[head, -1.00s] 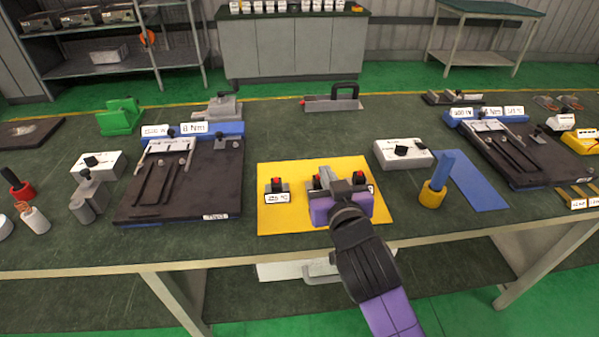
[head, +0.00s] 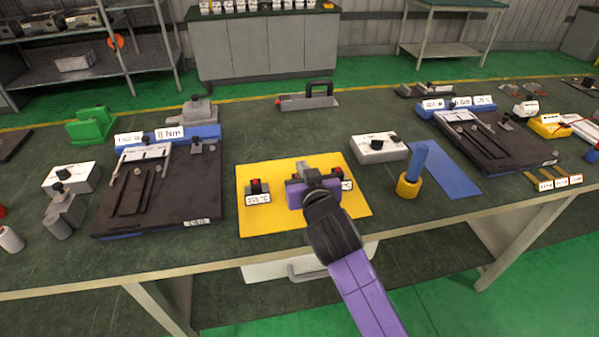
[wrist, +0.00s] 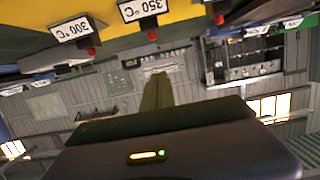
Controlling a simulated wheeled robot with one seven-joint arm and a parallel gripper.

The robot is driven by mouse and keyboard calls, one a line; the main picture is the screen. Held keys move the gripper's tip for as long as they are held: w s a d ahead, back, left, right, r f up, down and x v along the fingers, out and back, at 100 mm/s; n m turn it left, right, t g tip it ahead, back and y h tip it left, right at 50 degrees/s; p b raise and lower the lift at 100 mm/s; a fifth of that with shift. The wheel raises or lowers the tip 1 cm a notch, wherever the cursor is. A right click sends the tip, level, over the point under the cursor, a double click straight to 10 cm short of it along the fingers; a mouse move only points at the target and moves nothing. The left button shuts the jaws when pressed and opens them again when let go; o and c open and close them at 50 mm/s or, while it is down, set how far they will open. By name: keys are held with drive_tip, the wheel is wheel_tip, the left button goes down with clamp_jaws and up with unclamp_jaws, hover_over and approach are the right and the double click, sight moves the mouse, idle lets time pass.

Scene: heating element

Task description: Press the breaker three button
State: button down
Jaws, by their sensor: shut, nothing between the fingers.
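A row of breakers with red buttons sits on a yellow mat (head: 260,227) on the bench. The left breaker (head: 257,189) is fully in view with a white temperature label, hard to read. The right breaker (head: 345,184) and the middle one are partly hidden by my gripper (head: 311,172). My gripper is shut and empty, over the middle-to-right part of the row; contact cannot be told. The wrist view is upside down and shows red buttons, one by a 300 °C label (wrist: 78,30), one by a 350 °C label (wrist: 142,10), and a third red button (wrist: 220,19).
A white box with a black knob (head: 379,148) and a blue cylinder in a yellow base (head: 411,172) stand right of the mat. A dark fixture board (head: 185,195) lies left. A grey tool with a black handle (head: 308,102) is behind. The bench between is clear.

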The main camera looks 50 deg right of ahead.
drive_tip(key=x, duration=0.3)
drive_tip(key=shift+w+d, duration=0.2)
drive_tip(key=shift+w, duration=0.05)
wheel_tip(320, 180, down, 3)
drive_tip(key=shift+r, duration=0.2)
drive_tip(key=shift+w+f, duration=0.1)
drive_tip(key=shift+f, duration=0.75)
